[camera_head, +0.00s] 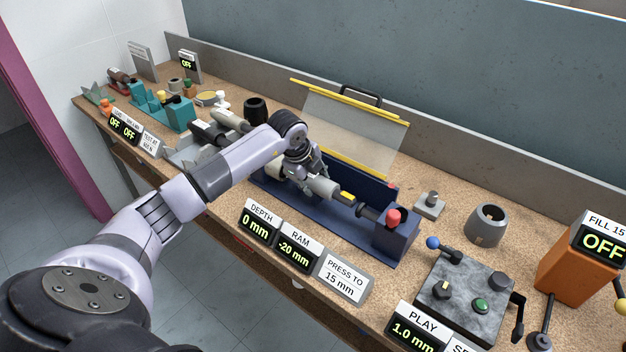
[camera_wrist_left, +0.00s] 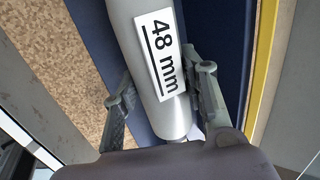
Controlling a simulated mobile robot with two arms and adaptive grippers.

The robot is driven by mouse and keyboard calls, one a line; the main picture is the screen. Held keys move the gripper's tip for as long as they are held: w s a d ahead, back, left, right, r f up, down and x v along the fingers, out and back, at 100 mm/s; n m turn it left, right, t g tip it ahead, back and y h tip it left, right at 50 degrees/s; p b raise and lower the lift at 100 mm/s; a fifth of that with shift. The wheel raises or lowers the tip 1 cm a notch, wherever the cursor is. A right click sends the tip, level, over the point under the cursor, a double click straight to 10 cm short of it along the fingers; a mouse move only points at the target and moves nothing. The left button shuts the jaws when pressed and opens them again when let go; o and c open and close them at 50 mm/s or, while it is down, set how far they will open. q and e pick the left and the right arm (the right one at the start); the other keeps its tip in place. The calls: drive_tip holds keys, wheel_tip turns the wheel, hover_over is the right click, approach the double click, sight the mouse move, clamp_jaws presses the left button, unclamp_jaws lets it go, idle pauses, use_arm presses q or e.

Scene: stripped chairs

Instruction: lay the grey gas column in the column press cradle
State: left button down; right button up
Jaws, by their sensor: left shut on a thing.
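The grey gas column (camera_wrist_left: 150,50) fills the middle of the left wrist view, with a white "48 mm" label on its side. My left gripper (camera_wrist_left: 160,105) is shut on it, one finger on each side. In the head view my left gripper (camera_head: 306,176) is over the dark blue column press (camera_head: 335,221), and part of the grey column (camera_head: 323,187) shows beside its fingers. The column lies lengthwise along the press. I cannot tell whether it touches the cradle, which the gripper and column partly hide. My right gripper is not in view.
A clear guard (camera_head: 350,125) with yellow edges stands raised behind the press. A red knob (camera_head: 393,217) is at its right end. Depth (camera_head: 260,221) and ram (camera_head: 296,249) displays stand in front, reading 0 mm and -20 mm. Other cylinders (camera_head: 230,119) lie to the left.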

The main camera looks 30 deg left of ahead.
use_arm(q)
drive_tip(key=shift+w, duration=0.1)
drive_tip(key=c, duration=1.4)
unclamp_jaws()
drive_tip(key=shift+c, duration=0.2)
drive_tip(key=o, duration=0.6)
drive_tip(key=shift+w+d+f, duration=0.1)
drive_tip(key=shift+w+f, duration=0.05)
drive_tip(key=shift+f, duration=0.15)
drive_tip(key=shift+c, duration=0.2)
drive_tip(key=shift+r, duration=0.15)
